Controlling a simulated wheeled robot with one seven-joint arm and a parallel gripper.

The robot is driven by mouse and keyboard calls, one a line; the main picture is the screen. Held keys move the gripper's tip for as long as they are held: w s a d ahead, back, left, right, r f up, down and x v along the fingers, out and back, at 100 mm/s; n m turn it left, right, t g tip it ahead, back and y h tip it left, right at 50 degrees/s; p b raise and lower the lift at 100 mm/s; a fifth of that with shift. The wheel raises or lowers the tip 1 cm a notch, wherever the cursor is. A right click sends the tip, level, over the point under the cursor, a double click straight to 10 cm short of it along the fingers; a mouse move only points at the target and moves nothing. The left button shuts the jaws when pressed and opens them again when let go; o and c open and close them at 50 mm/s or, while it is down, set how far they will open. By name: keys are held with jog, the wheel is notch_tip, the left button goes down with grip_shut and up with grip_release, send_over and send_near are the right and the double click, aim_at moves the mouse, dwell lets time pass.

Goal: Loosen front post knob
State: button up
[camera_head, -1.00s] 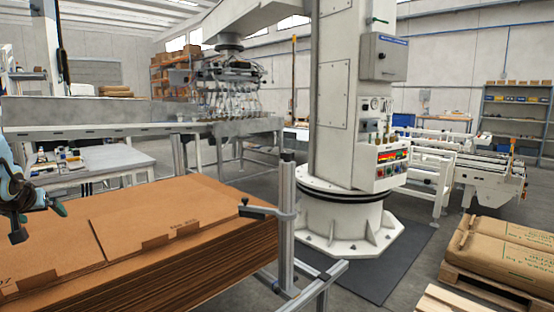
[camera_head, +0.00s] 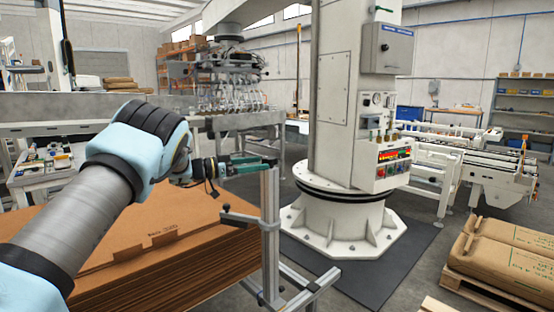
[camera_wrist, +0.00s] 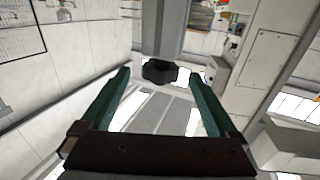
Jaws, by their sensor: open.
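The front post (camera_head: 270,235) is an upright grey metal profile at the near right corner of the cardboard stack. A short bracket (camera_head: 243,217) juts from it to the left, with a small dark end. My gripper (camera_head: 252,160) is at the post's top, with its green fingers pointing right; they partly hide the top. In the wrist view, the black knob (camera_wrist: 159,72) sits at the end of the grey post (camera_wrist: 161,28). The open fingers of my gripper (camera_wrist: 158,76) stand on either side of the knob, with a visible gap on both sides.
The stack of flat cardboard (camera_head: 170,255) lies below my arm. The white palletizer column (camera_head: 340,215) stands behind the post. A pallet with brown sacks (camera_head: 510,250) is at the right. A side table (camera_head: 45,180) with small items is at the left.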

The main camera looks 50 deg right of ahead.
jog(key=p+x, duration=0.2)
jog(key=x, duration=0.5)
jog(key=shift+d, duration=0.15)
jog(key=shift+c, duration=0.2)
jog(key=c, duration=1.3)
